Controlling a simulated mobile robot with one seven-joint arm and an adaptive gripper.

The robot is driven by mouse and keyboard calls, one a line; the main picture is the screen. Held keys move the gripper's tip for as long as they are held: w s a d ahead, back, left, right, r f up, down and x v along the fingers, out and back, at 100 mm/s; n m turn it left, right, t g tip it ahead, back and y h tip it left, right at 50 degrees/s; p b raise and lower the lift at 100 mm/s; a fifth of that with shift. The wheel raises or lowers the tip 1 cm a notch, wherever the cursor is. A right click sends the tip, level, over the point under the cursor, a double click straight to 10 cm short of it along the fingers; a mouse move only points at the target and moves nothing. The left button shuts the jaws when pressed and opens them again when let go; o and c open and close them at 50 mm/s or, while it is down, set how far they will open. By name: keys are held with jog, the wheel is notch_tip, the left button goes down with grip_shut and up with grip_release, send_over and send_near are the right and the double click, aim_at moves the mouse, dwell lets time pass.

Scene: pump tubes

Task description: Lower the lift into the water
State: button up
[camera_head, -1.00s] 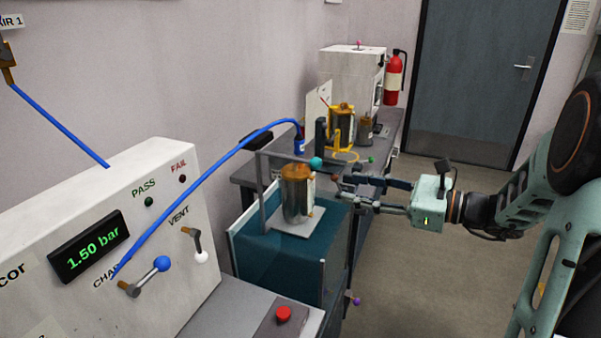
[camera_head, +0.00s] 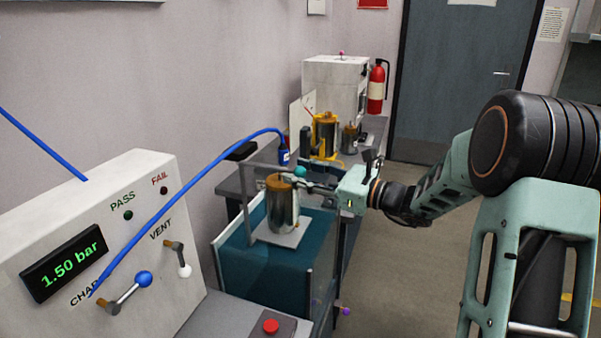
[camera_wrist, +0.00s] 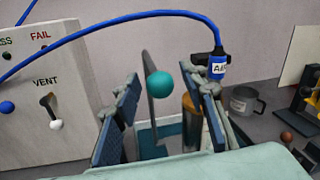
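The lift is a grey frame with a plate (camera_head: 276,238) that bears a metal cylinder with a copper-coloured top (camera_head: 283,205). It stands at the top of a tank of teal water (camera_head: 262,268). A teal ball knob (camera_head: 300,171) sits on the lift's handle; it also shows in the wrist view (camera_wrist: 161,85). My gripper (camera_head: 312,184) is at the knob. In the wrist view its two fingers (camera_wrist: 160,110) are spread wide, with the knob between or just beyond them, not clearly touching. The fingers partly hide the cylinder.
A white panel (camera_head: 150,180) reads 1.50 bar, with a blue-knobbed lever (camera_head: 144,279) and a white-knobbed lever (camera_head: 184,270). A blue hose (camera_head: 200,175) arches over to a blue fitting (camera_head: 283,156). A yellow fixture (camera_head: 325,137) stands behind. Floor at right is clear.

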jog(key=shift+a, duration=0.1)
grip_shut()
dwell(0.3)
jog(key=shift+f, duration=0.15)
notch_tip(320, 180, down, 22)
jog(key=b, duration=1.2)
jog(key=shift+f, duration=0.2)
jog(key=shift+s, duration=0.15)
jog(key=shift+c, duration=1.1)
grip_release()
jog(key=shift+f, duration=0.1)
jog(key=shift+o, duration=1.1)
jog(key=shift+r, duration=0.2)
